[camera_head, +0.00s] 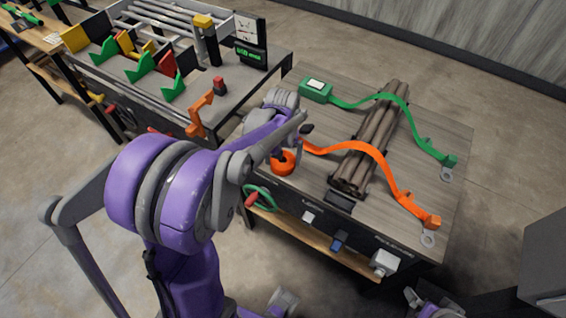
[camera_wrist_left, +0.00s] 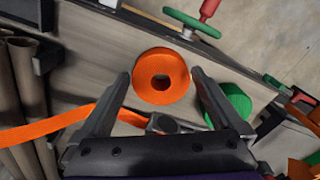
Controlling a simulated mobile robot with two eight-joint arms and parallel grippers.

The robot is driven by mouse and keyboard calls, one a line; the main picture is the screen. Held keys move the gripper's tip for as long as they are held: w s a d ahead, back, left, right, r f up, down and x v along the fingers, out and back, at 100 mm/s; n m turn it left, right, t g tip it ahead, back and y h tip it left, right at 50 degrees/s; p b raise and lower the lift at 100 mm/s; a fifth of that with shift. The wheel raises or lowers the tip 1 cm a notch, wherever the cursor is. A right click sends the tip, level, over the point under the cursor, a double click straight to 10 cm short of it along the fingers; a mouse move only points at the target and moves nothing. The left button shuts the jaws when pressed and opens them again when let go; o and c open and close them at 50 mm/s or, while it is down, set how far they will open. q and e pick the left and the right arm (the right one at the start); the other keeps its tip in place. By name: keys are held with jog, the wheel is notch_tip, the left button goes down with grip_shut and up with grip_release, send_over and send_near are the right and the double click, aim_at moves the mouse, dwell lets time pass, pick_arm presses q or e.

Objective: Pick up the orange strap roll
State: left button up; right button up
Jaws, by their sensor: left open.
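The orange strap roll (camera_head: 283,163) sits at the near left edge of the wooden-topped table, partly covered by my left gripper (camera_head: 280,142) in the head view. Its orange strap (camera_head: 362,148) runs from it over the bundle of brown pipes (camera_head: 372,140). In the left wrist view the roll (camera_wrist_left: 161,86) shows its flat round side with a dark centre hole. It lies between the two spread fingers of my left gripper (camera_wrist_left: 161,76), with gaps on both sides. Part of my right gripper (camera_head: 428,302) shows at the bottom edge; its fingers are unclear.
A green ring handle (camera_head: 262,199) hangs at the table's front left. A rack table with coloured dividers (camera_head: 143,66) stands at the left.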

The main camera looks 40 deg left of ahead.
pick_arm(q)
notch_tip(320, 180, down, 2)
jog(key=shift+f, duration=0.25)
jog(key=c, duration=1.2)
jog(key=shift+o, duration=0.2)
jog(key=shift+r, duration=0.1)
